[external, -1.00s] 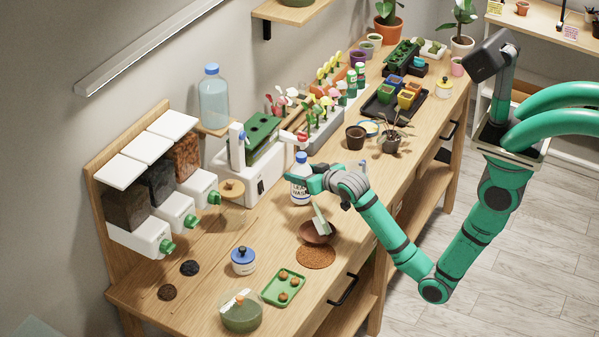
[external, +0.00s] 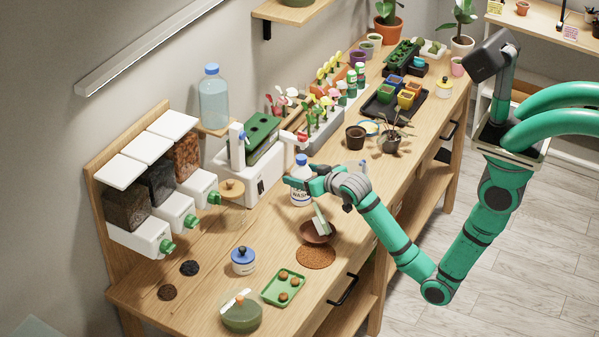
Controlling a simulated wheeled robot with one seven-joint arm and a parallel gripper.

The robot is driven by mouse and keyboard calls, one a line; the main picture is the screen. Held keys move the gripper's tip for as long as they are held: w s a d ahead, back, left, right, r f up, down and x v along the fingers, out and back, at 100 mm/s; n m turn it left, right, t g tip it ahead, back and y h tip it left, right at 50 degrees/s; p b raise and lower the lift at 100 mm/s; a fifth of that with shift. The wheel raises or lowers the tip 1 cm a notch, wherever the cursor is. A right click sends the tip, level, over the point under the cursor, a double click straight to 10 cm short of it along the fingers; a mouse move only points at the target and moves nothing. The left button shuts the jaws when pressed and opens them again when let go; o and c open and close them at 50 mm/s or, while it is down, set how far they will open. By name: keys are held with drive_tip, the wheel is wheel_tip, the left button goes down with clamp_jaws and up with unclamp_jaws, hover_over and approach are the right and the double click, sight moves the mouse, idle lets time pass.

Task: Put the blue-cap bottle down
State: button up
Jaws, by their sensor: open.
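The blue-cap bottle (external: 300,195) is white with a dark-lettered label and stands upright on the wooden bench (external: 215,270), in front of the white machine with a green top. My gripper (external: 304,186) is at the bottle's right side, at about its upper half. The jaws are open; the far finger is partly hidden, and I cannot tell whether a finger still touches the bottle. The bottle's base seems to rest on the bench top.
A brown bowl with a scoop (external: 318,232) sits just in front of the bottle, beside a round brown mat (external: 316,257). A blue-lidded jar (external: 243,261) and a green tray (external: 284,287) stand nearer. A cork-lidded glass jar (external: 233,192) is left of the bottle.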

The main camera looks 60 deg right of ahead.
sight(322, 217)
drive_tip(key=v, duration=1.1)
